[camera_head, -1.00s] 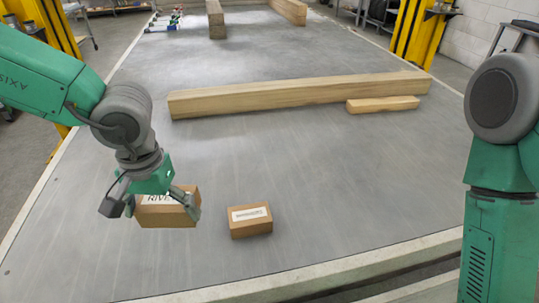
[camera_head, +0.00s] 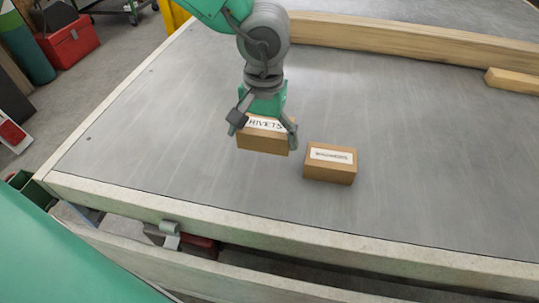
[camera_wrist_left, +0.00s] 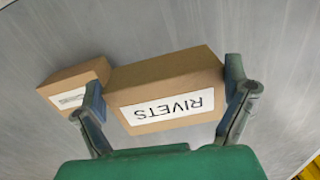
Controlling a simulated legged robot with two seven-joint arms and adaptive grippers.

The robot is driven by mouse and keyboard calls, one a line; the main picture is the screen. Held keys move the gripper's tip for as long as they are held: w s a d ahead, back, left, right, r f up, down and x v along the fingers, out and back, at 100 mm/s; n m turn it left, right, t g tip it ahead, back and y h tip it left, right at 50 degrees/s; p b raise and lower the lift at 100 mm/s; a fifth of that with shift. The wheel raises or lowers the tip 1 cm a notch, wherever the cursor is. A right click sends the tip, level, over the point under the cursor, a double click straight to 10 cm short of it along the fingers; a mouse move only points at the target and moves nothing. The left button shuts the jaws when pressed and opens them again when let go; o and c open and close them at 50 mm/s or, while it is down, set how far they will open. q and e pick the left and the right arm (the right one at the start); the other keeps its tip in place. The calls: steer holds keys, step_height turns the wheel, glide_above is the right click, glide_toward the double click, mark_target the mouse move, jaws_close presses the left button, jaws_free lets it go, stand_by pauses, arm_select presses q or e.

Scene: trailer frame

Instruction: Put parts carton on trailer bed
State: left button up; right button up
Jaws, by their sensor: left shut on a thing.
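A brown carton labelled RIVETS (camera_head: 263,142) is between the fingers of my left gripper (camera_head: 263,128), which is shut on it. The left wrist view shows the same carton (camera_wrist_left: 165,85) with one finger of the left gripper (camera_wrist_left: 168,105) at each side. A second, smaller carton with a white label (camera_head: 331,170) sits on the grey trailer bed (camera_head: 170,130), just right of the first. It also shows in the left wrist view (camera_wrist_left: 72,85). I cannot tell whether the held carton touches the bed. My right gripper is not in view.
A long wooden beam (camera_head: 400,42) lies across the bed behind the cartons, with a short wood block (camera_head: 513,82) at the right. The bed's pale front edge (camera_head: 300,238) runs below. A red toolbox (camera_head: 68,42) stands on the floor at the left.

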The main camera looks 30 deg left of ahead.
mark_target(261, 150)
arm_select(q)
steer(key=shift+f, duration=0.85)
steer(key=f+b, duration=0.1)
steer(key=f, duration=0.1)
steer(key=a+f+b, duration=0.1)
steer(key=f, duration=0.2)
steer(key=shift+b, duration=0.3)
steer(key=shift+d+r, duration=0.1)
steer(key=shift+d, duration=0.1)
steer(key=o, duration=1.2)
steer(key=shift+r+p, duration=0.35)
steer(key=shift+r, duration=0.15)
step_height(261, 150, up, 10)
steer(key=p, duration=0.4)
steer(key=shift+w+d+r+p, duration=0.1)
steer(key=shift+d+r+p, duration=0.1)
steer(key=shift+p, duration=0.2)
steer(key=shift+a+r, duration=0.1)
steer(key=shift+r, duration=0.25)
